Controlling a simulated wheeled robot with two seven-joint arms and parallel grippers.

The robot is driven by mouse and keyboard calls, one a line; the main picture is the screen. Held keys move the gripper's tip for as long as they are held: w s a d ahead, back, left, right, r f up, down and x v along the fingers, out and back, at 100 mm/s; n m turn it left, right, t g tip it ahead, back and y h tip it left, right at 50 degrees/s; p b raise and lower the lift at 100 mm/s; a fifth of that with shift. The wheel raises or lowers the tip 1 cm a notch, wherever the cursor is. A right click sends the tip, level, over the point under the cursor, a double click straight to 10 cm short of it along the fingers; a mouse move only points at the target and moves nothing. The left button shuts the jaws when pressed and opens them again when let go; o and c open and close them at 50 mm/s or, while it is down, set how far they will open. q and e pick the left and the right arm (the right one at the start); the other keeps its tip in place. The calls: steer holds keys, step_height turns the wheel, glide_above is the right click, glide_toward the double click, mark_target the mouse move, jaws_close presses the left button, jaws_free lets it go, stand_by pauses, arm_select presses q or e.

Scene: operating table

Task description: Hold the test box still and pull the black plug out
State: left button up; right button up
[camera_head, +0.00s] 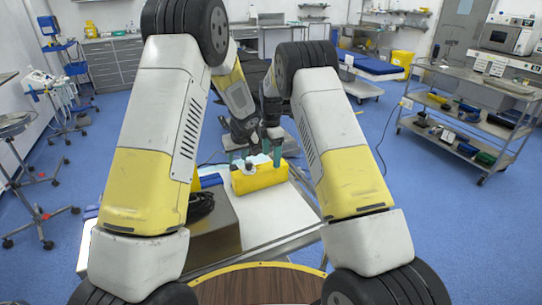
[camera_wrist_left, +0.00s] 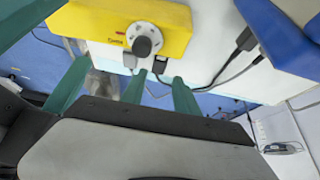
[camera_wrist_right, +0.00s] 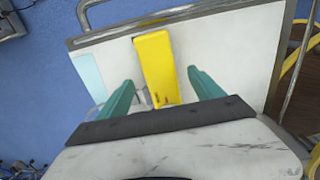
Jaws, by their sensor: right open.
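The yellow test box (camera_head: 262,178) stands on the white table. In the left wrist view the box (camera_wrist_left: 95,22) shows a pale round fitting with a dark round knob (camera_wrist_left: 142,46); I cannot tell whether this is the black plug. My left gripper (camera_head: 239,157) is at the box's left end, its teal fingers apart and nothing clearly between them. My right gripper (camera_head: 270,152) is above the box, open. In the right wrist view the box (camera_wrist_right: 156,65) lies in line with the gap between its fingers. Contact cannot be told.
The white table (camera_head: 260,217) has free room in front of the box. A metal case (camera_head: 215,239) with a coiled black cable (camera_head: 201,206) stands at the near left. My two grippers are close together.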

mark_target(271, 171)
step_height(271, 171, down, 8)
steer(key=shift+f, duration=0.1)
stand_by(0.4)
